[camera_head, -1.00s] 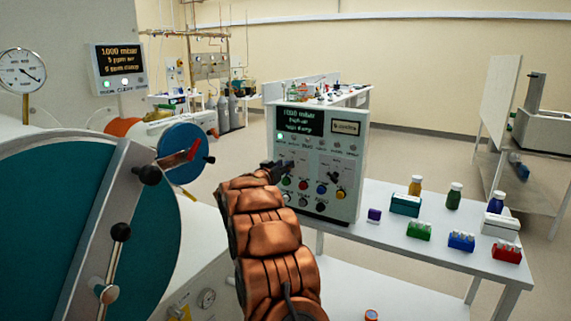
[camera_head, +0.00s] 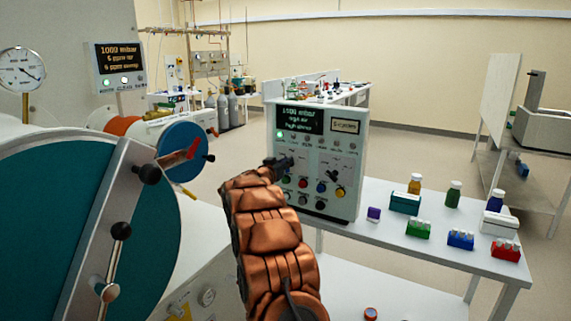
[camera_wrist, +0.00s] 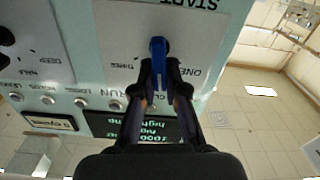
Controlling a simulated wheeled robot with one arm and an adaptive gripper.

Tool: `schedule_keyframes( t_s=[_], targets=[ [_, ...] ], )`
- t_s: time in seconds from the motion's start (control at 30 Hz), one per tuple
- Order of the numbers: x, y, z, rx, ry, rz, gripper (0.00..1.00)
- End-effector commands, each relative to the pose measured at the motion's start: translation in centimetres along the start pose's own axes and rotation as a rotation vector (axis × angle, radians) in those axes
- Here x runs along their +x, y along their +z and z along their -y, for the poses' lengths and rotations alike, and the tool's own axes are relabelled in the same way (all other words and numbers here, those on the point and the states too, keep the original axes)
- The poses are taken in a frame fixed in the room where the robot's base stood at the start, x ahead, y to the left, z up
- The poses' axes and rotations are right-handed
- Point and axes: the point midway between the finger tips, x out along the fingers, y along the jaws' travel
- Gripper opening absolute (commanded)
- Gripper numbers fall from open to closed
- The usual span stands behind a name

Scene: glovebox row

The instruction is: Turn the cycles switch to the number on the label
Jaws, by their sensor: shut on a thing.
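The control box (camera_head: 345,205) stands upright on the white bench, with a dark screen (camera_head: 299,118) and a small label (camera_head: 345,126) that appears to read "5 cycles". The label (camera_wrist: 48,121) also shows in the wrist view, upside down. My gripper (camera_head: 283,163) is at the left of the box front. A second, black switch (camera_head: 333,177) sits to the right on the box.
Coloured buttons (camera_head: 321,188) lie just below my gripper. The bench (camera_head: 390,236) holds bottles and coloured racks (camera_head: 460,240) right of the box. A round teal glovebox door (camera_head: 60,230) with handles is close on the left. The floor behind is open.

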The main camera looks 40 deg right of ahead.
Motion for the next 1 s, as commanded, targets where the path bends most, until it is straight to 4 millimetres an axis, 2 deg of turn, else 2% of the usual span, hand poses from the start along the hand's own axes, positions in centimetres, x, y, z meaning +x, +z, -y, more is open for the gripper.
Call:
schedule_keyframes(
  t_s=[0.47,1.0],
  targets=[
    [-0.06,0.11,-0.03,0.059,-0.001,0.001,0.0],
    [-0.02,0.31,-0.76,0.438,0.0,0.0,0.0]
  ],
)
